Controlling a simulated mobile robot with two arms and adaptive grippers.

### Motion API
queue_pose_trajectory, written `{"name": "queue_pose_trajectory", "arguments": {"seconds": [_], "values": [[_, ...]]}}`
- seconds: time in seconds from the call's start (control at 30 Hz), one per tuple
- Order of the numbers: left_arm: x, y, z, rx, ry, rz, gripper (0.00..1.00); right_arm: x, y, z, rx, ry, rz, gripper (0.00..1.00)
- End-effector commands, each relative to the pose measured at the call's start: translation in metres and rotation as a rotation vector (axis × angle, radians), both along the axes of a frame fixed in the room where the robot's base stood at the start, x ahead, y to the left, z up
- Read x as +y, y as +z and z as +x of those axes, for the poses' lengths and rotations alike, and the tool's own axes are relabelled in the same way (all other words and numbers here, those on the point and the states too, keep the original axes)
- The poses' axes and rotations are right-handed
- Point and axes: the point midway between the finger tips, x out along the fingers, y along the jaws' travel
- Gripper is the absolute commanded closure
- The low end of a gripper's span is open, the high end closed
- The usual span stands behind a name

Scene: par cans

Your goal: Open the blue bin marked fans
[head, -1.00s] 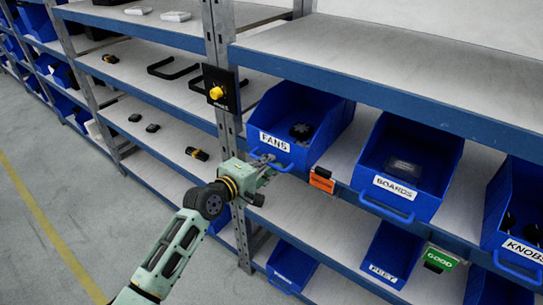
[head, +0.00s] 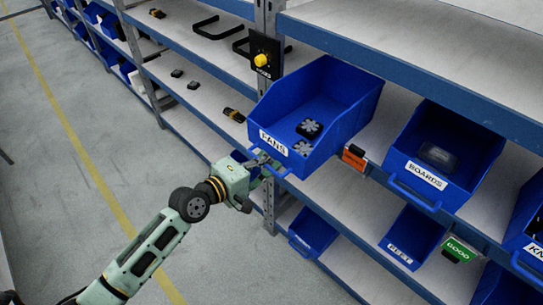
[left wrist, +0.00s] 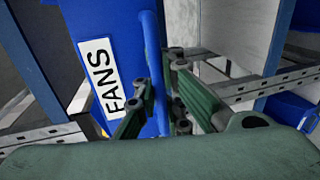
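The blue bin marked FANS (head: 345,92) juts out from the middle shelf past the shelf's front edge. Its white FANS label (head: 273,143) faces front, and dark and grey fans (head: 309,128) lie inside. My left gripper (head: 264,162) is at the bin's front handle, below the label. In the left wrist view, the bin (left wrist: 104,25) fills the upper left and its blue handle (left wrist: 153,50) runs between the green fingers (left wrist: 162,88). The fingers are closed around the handle, though their contact is partly hidden. My right gripper does not show.
A BOARDS bin (head: 470,145) stands to the right on the same shelf, beyond an orange tag (head: 354,157). A post with a yellow knob box (head: 264,58) is to the left. More blue bins sit below. The floor (head: 60,210) at left is clear.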

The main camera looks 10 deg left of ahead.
Motion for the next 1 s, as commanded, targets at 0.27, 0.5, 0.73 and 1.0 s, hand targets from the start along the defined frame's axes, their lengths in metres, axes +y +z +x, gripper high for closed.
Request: {"name": "queue_pose_trajectory", "arguments": {"seconds": [0.27,0.5,0.73,1.0], "values": [[0.0,0.006,0.002,-0.01,0.003,-0.007,0.99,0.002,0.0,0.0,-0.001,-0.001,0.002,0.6],[0.0,0.005,0.002,-0.008,0.003,-0.005,0.83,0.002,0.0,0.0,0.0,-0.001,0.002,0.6],[0.0,0.003,0.001,-0.006,0.002,-0.004,0.83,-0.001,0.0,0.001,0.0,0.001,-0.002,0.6],[0.02,0.008,-0.026,-0.004,0.002,0.0,0.83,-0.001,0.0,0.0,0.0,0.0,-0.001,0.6]]}}
